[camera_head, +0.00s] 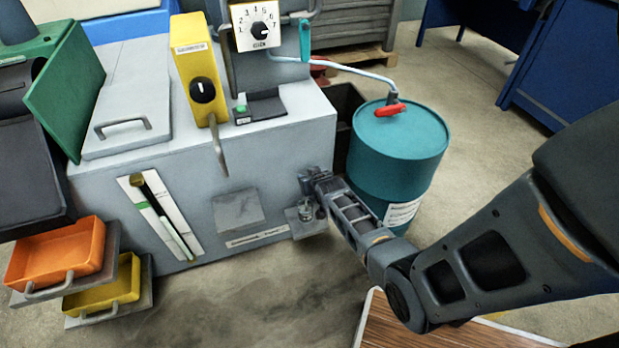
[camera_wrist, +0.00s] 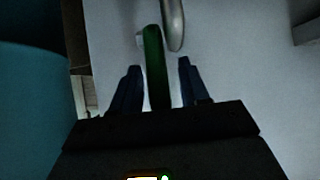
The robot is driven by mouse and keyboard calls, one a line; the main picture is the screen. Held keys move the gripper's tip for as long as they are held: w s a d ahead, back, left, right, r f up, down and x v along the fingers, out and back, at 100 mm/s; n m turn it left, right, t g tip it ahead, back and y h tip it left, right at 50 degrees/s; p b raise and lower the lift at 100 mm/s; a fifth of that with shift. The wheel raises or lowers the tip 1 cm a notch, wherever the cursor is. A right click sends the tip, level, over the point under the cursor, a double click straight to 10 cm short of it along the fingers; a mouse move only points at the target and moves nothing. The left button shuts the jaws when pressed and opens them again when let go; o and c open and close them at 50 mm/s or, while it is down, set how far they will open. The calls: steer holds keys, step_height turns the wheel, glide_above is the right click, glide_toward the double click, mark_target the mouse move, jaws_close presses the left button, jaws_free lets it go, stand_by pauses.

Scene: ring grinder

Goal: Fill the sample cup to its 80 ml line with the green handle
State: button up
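In the wrist view, the green handle (camera_wrist: 154,65) stands between the two dark fingers of my gripper (camera_wrist: 158,80). A gap shows between the handle and the right finger; the left finger is close to it, and I cannot tell if they touch. A curved grey metal pipe (camera_wrist: 174,25) is just beyond the handle. In the head view, my gripper (camera_head: 311,184) is at the tank's lower right front corner, above the small clear sample cup (camera_head: 305,211). The cup sits on a small grey ledge (camera_head: 310,228). Its 80 ml line and liquid level are too small to read.
The grey tank (camera_head: 190,165) stands left of my gripper, with a sight gauge (camera_head: 160,215) on its front. A teal drum (camera_head: 400,155) stands close on the right. Orange (camera_head: 55,255) and yellow (camera_head: 105,290) trays are at lower left.

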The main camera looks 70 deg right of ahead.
steer(key=p+v, duration=0.2)
steer(key=v, duration=0.5)
steer(key=shift+s+a+r, duration=0.2)
steer(key=shift+a+r, duration=0.05)
steer(key=shift+c, duration=0.3)
